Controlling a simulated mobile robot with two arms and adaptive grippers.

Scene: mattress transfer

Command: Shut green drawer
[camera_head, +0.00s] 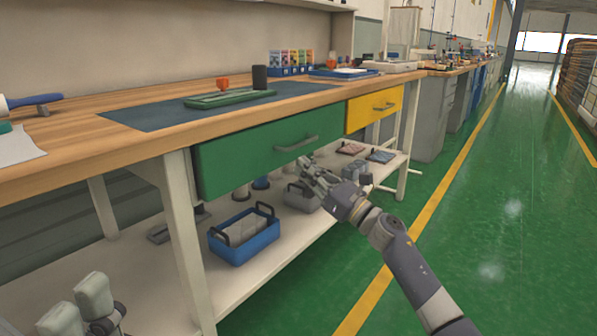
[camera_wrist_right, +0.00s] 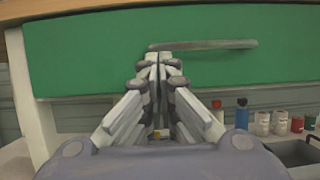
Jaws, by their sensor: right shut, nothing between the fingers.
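The green drawer (camera_head: 250,153) is under the workbench top, and its front fills the upper part of the right wrist view (camera_wrist_right: 90,60). Its grey bar handle (camera_head: 296,143) also shows in the wrist view (camera_wrist_right: 215,45). I cannot tell for sure how far the drawer stands out. My right gripper (camera_head: 305,166) is shut and empty, its fingertips close to the drawer front at the handle's left part in the wrist view. Contact cannot be told. Pale finger-like parts of my left gripper (camera_head: 78,308) show at the lower left, partly cut off.
A yellow drawer (camera_head: 374,110) is right of the green one. A lower shelf (camera_head: 160,275) holds a blue bin (camera_head: 245,237), a grey bin and bottles. The worktop (camera_head: 60,125) carries a dark mat and a green tray. The green floor (camera_head: 500,230) at right is clear.

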